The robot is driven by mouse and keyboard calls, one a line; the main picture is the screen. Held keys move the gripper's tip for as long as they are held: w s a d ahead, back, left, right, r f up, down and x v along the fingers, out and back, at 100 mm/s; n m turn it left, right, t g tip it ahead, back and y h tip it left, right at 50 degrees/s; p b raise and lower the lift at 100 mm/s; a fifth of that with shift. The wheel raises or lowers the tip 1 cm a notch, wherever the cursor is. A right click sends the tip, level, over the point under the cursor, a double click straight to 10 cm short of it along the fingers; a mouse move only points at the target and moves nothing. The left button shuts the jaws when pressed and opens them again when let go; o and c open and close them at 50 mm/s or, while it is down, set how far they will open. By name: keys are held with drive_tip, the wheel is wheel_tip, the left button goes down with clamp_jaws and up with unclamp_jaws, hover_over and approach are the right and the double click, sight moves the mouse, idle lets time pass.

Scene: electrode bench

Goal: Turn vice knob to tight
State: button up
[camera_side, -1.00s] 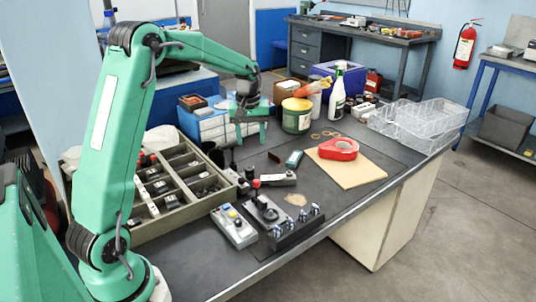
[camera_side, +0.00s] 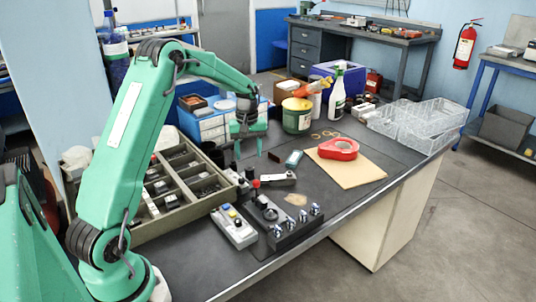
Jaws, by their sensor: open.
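My gripper (camera_side: 249,150) points down with its two fingers apart and nothing seen between them. It hangs above the dark bench top, behind the small parts near the middle. A small grey metal piece (camera_side: 280,180), with a red and black knob-like part (camera_side: 256,184) at its left end, lies just in front of and below my gripper. It may be the vice, but it is too small to tell, and no tight mark can be read. A dark block (camera_side: 286,229) with several shiny knobs (camera_side: 301,215) stands nearer the bench's front edge.
A divided parts tray (camera_side: 186,224) stands left of the work. A grey control box (camera_side: 235,228) sits beside the knob block. A red tape dispenser (camera_side: 339,149) lies on a tan board (camera_side: 347,174) at right.

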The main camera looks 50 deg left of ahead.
sight(249, 166)
drive_tip(key=shift+f, duration=2.45)
drive_tip(key=c, duration=1)
drive_tip(key=shift+o, duration=0.2)
drive_tip(key=shift+m, duration=0.4)
drive_tip(key=o, duration=1)
drive_tip(key=shift+c, duration=0.2)
drive_tip(key=shift+r, duration=0.15)
drive_tip(key=shift+r, duration=3.8)
